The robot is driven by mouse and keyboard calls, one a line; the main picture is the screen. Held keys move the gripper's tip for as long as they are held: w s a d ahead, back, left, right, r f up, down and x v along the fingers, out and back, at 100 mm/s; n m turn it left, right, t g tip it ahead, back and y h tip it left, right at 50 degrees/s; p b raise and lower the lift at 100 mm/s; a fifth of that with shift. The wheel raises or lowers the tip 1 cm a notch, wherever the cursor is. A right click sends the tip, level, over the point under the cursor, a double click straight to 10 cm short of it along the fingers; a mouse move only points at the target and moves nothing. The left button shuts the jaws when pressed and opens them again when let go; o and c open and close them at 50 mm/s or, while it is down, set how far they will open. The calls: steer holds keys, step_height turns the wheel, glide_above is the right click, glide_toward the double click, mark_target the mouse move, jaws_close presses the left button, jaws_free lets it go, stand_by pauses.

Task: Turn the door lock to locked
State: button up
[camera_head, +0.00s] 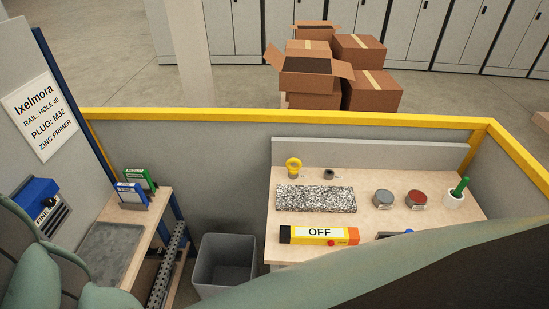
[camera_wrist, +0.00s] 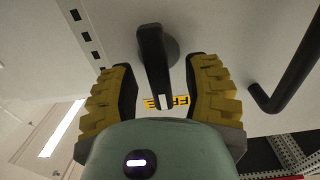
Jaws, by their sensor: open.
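In the wrist view a black lock lever (camera_wrist: 154,62) sits on a round dark base on a pale door (camera_wrist: 225,30). The lever points down the picture, with a white mark at its lower end. A yellow label (camera_wrist: 181,101) with black letters, partly hidden and seemingly reading "FREE", lies behind that end. My gripper (camera_wrist: 160,68) is open, its yellow ribbed fingers on either side of the lever. Gaps show between the lever and both fingers, so it is not gripped. The lock does not show in the head view.
A bent black bar handle (camera_wrist: 292,78) is right of my gripper in the wrist view. The head view shows a workbench (camera_head: 375,240) with a yellow "OFF" box (camera_head: 319,235), a grey bin (camera_head: 225,262), a yellow-topped partition (camera_head: 190,160) and stacked cartons (camera_head: 372,92).

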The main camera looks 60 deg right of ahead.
steer(key=shift+o, duration=0.2)
jaws_close()
stand_by(0.3)
